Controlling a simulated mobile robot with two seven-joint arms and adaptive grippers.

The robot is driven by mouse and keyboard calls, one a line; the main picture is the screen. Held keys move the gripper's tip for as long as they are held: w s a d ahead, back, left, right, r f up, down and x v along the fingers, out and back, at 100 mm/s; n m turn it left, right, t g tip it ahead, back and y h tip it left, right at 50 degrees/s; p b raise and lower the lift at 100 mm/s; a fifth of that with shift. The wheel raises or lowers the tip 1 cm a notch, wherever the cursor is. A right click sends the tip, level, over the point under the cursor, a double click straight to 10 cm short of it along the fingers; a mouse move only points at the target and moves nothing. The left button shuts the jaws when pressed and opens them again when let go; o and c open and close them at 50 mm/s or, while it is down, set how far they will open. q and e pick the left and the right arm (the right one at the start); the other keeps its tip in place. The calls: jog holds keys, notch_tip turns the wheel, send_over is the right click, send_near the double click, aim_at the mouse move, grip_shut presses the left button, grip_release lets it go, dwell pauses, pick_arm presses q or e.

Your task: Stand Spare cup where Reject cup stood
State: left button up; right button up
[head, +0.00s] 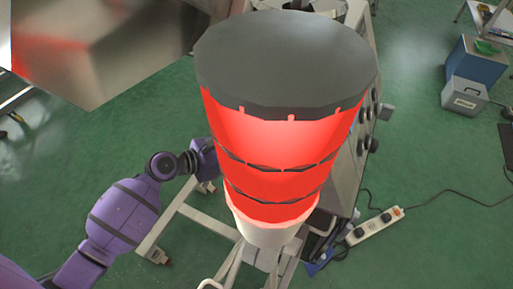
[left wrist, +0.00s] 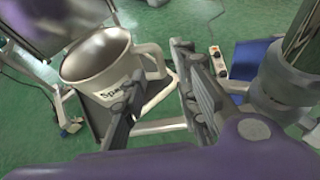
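The Spare cup (left wrist: 98,72) is a pale grey-white mug in the left wrist view. Part of a label starting "Spa" shows on its side, and it looks empty. Its handle (left wrist: 153,62) points towards my left gripper (left wrist: 160,64). The two dark fingers are apart, with the handle at or just beyond their tips; I cannot tell whether they touch it. In the head view my purple left arm reaches behind the lamp tower, which hides the fingers and the cup. No Reject cup is visible. My right gripper is not in view.
A red lamp tower with a grey cap (head: 285,65) fills the middle of the head view. A metal box (head: 100,45) is at upper left. A power strip (head: 375,226) and cable lie on the green floor. Grey and blue boxes (head: 476,62) stand at right.

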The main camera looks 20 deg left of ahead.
pick_arm(q)
jog(key=v, duration=0.6)
jog(key=shift+s+a+r+p, duration=0.15)
jog(key=shift+s+a+p, duration=0.1)
jog(key=shift+p, duration=0.1)
jog(key=shift+s, duration=0.1)
